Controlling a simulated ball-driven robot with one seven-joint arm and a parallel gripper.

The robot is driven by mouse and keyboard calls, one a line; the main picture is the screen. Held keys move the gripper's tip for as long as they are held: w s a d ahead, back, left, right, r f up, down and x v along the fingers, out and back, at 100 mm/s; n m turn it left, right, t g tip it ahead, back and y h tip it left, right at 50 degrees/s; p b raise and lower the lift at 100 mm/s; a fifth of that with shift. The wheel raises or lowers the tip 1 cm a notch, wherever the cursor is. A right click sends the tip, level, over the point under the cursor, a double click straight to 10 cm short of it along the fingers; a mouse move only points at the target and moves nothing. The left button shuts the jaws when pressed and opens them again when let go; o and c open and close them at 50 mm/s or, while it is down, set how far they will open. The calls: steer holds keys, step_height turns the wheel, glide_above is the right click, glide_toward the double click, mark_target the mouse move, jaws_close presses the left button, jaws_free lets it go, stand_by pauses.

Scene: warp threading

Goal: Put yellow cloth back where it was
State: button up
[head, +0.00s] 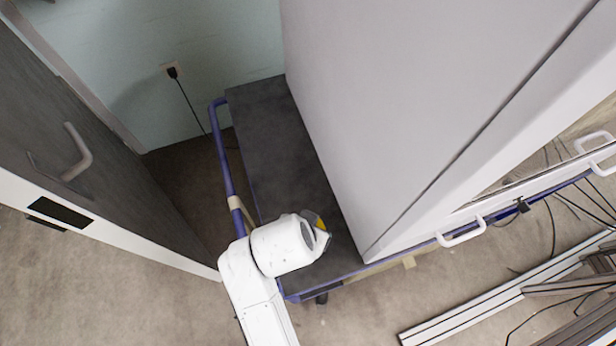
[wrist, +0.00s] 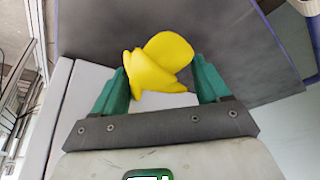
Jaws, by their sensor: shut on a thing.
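The yellow cloth (wrist: 158,66) is bunched between the two green fingers of my gripper (wrist: 164,84) in the wrist view. The fingers are shut on it, and it bulges out past their tips. In the head view only a small yellow patch of the cloth (head: 320,222) shows beside my white wrist, which hides the fingers. My gripper is over the front part of the dark cart top (head: 265,140). I cannot tell whether the cloth touches that surface.
A large grey-white cabinet (head: 400,110) stands on the cart, right of my gripper. A blue rail (head: 222,150) runs along the cart's left side. A dark door with a handle (head: 78,155) is at left. Metal profiles (head: 500,290) lie on the floor at lower right. The cart top's far part is clear.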

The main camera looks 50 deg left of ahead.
steer(key=shift+w+a+f, duration=0.25)
steer(key=shift+a+f, duration=0.1)
steer(key=shift+f, duration=1.7)
steer(key=o, duration=0.9)
steer(key=shift+s+r, duration=0.1)
steer(key=p+v, duration=0.1)
steer(key=v, duration=1.1)
steer(key=shift+d, duration=0.1)
steer(key=shift+d, duration=0.1)
